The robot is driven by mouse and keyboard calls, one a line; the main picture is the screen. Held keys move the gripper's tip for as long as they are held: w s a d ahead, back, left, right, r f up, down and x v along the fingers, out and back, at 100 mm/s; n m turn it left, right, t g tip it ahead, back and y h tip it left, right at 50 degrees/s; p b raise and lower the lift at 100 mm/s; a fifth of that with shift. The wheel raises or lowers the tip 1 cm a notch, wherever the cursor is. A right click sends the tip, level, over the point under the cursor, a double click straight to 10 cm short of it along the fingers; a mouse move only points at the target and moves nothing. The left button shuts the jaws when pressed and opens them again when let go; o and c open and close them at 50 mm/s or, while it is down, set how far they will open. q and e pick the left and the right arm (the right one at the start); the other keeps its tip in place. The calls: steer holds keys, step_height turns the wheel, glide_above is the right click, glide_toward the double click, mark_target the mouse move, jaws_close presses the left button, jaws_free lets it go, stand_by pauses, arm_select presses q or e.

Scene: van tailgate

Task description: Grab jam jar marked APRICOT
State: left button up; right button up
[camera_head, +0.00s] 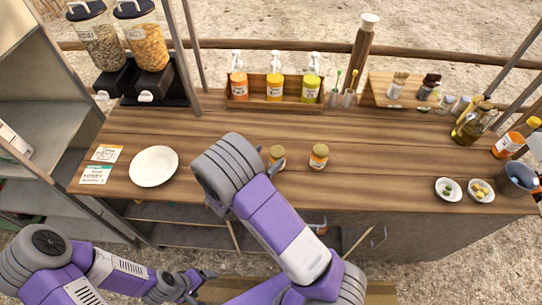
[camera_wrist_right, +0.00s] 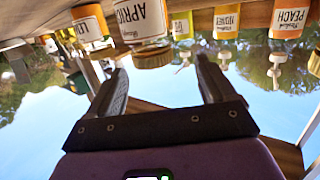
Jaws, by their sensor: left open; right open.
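The jar marked APRICOT (camera_wrist_right: 142,20) fills the top middle of the right wrist view, upside down there, with its gold lid (camera_wrist_right: 153,57) toward my fingers. Two gold-lidded jars stand on the wooden counter in the head view; the left one (camera_head: 277,152), partly hidden by my right gripper, appears to be this jar. The other jar (camera_head: 319,157) stands to its right; its label, partly cut off, starts with "LE" in the wrist view (camera_wrist_right: 89,24). My right gripper (camera_wrist_right: 160,72) is open and empty, its fingers pointing toward the APRICOT jar. My left gripper (camera_head: 203,275) is open, low in front of the counter.
A rack (camera_head: 253,104) with several pump bottles stands behind the jars. A white plate (camera_head: 154,166) and two cards (camera_head: 96,175) lie to the left. Small bowls (camera_head: 448,189) and bottles stand at the right. Bare counter lies between the right jar and the bowls.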

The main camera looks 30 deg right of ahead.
mark_target(276, 152)
steer(key=x, duration=0.7)
steer(key=shift+s+d+r+b, duration=0.1)
steer(key=shift+s+b, duration=0.3)
jaws_close()
